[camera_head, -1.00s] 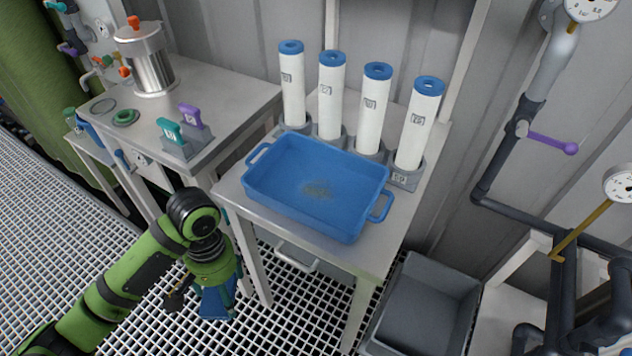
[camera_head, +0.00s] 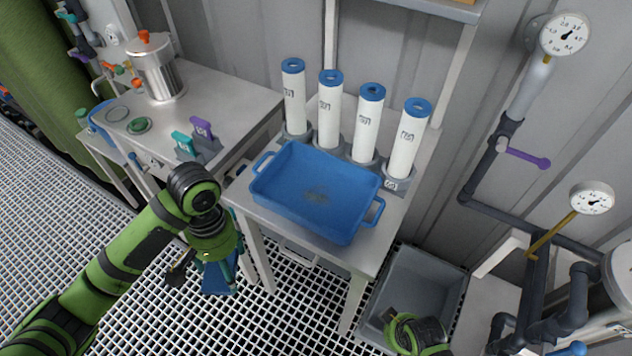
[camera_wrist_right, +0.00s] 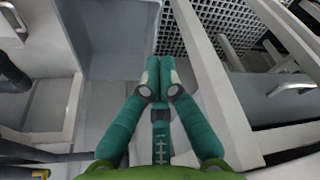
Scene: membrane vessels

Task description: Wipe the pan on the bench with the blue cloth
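The blue pan (camera_head: 317,198) sits on the grey bench (camera_head: 250,205), with two side handles. A dull brownish smudge (camera_head: 316,195) marks the middle of its floor. My left gripper (camera_head: 218,262) points down in front of the bench, left of and below the pan. It is shut on the blue cloth (camera_head: 222,282), which hangs below its fingers above the grating. My right arm shows at the bottom of the head view, over the grey bin; its fingers are hidden there. In the right wrist view the right gripper (camera_wrist_right: 160,62) has its teal fingertips together, with nothing between them.
Several white membrane vessels (camera_head: 367,125) with blue caps stand in a row behind the pan. A side table (camera_head: 225,95) with a steel pot (camera_head: 155,68) is at left. A grey bin (camera_head: 425,280) stands right of the bench; dark pipes (camera_head: 500,215) and gauges line the wall.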

